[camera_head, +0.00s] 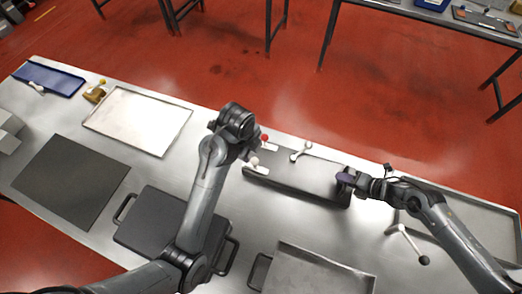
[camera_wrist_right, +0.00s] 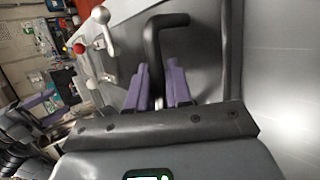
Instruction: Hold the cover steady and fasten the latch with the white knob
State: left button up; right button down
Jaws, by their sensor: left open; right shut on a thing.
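The cover is a long dark grey lid (camera_head: 300,178) near the far edge of the table. My right gripper (camera_head: 346,181) is shut on the dark handle at its right end; the right wrist view shows its purple fingers around the bar (camera_wrist_right: 165,35). At the cover's left end are a latch with a white knob (camera_head: 254,161) and one with a red knob (camera_head: 264,138). A pale lever with a ball end (camera_head: 302,151) is at its far edge. My left gripper (camera_head: 250,152) is open close to the white and red knobs, its fingertips mostly hidden in the head view.
A dark handled case (camera_head: 150,225) and a metal tray (camera_head: 310,265) lie nearer. A flat dark mat (camera_head: 70,180), a light tray (camera_head: 135,120) and a blue tray (camera_head: 50,78) lie left. A lever with a black ball (camera_head: 407,240) lies at the right.

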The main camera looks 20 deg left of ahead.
jog(key=shift+s+d+f, duration=0.25)
jog(key=shift+d+f, duration=0.1)
jog(key=shift+f, duration=0.25)
jog(key=c, duration=1)
grip_release()
jog(key=shift+a+r, duration=0.1)
jog(key=shift+o, duration=0.2)
jog(key=shift+r, duration=0.15)
